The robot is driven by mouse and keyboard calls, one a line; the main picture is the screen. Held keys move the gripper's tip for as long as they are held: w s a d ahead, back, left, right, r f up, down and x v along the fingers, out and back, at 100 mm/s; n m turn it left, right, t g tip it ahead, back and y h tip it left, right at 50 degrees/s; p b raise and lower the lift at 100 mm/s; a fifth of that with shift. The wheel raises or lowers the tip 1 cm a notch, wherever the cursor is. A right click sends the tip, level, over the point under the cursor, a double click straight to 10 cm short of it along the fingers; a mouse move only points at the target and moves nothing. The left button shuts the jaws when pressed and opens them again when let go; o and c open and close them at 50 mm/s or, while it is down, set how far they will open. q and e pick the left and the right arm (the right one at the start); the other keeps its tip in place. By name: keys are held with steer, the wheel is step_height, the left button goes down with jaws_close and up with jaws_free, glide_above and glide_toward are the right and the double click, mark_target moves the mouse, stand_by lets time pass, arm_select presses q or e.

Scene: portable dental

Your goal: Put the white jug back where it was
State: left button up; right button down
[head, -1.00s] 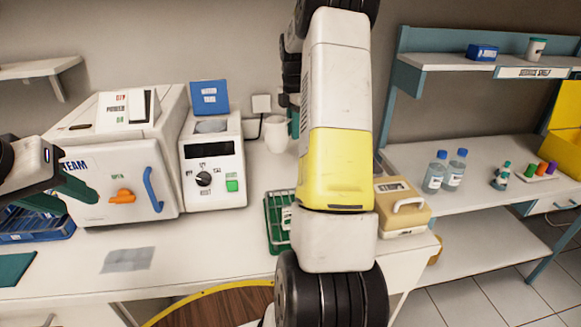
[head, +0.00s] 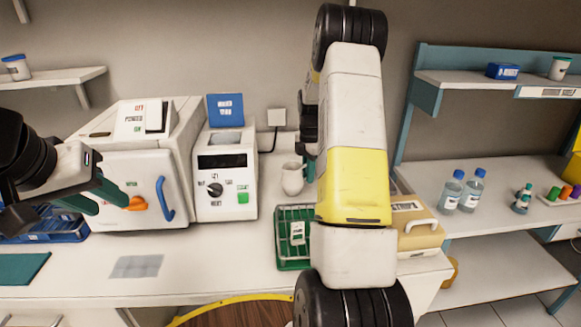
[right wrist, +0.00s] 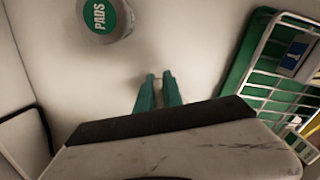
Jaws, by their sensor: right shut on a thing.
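The white jug (head: 292,178) is upright at the back of the counter, between the white machine with a dial and my right arm. My right gripper (head: 309,168) is mostly hidden behind its own forearm; it is shut on the jug at the jug's right side. In the right wrist view, the green fingers of the right gripper (right wrist: 158,80) are close together, and the jug is hard to make out against the pale counter. I cannot tell whether its base touches the counter. My left gripper (head: 105,200) is open and empty in front of the steam machine.
The steam machine (head: 130,180) and dial machine (head: 226,180) stand left of the jug. A green wire rack (head: 292,240) is in front of it. A round PADS container (right wrist: 105,18) is near my right fingers. A beige case (head: 418,228) stands to the right.

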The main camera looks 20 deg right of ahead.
steer(key=shift+f, duration=0.15)
steer(key=c, duration=1.5)
jaws_free()
